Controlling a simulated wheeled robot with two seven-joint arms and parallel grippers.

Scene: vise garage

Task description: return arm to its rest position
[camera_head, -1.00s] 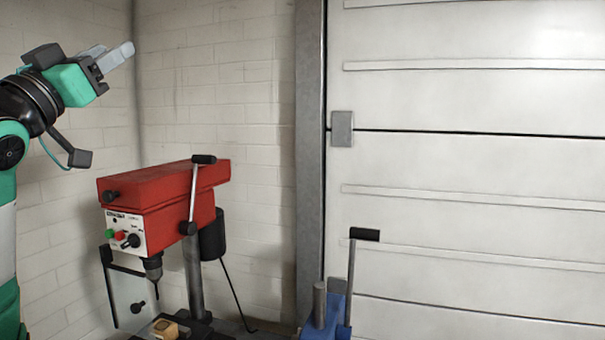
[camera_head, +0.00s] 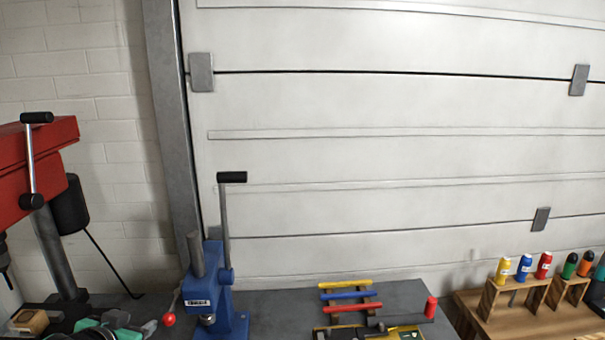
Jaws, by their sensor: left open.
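My left gripper (camera_head: 134,322) shows at the bottom left, low over the bench beside the drill press. Its teal body and grey fingers are partly cut off by the picture's lower edge. The fingers stand apart, and I see nothing held between them. The rest of the left arm is out of view. My right gripper is not in view.
A red drill press (camera_head: 40,165) stands at the left, and a blue arbor press (camera_head: 215,300) with a raised lever stands right of my gripper. Red, blue and yellow-handled tools (camera_head: 347,296) lie on the grey bench (camera_head: 275,300). A wooden rack (camera_head: 520,290) holds coloured-handled tools at the right.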

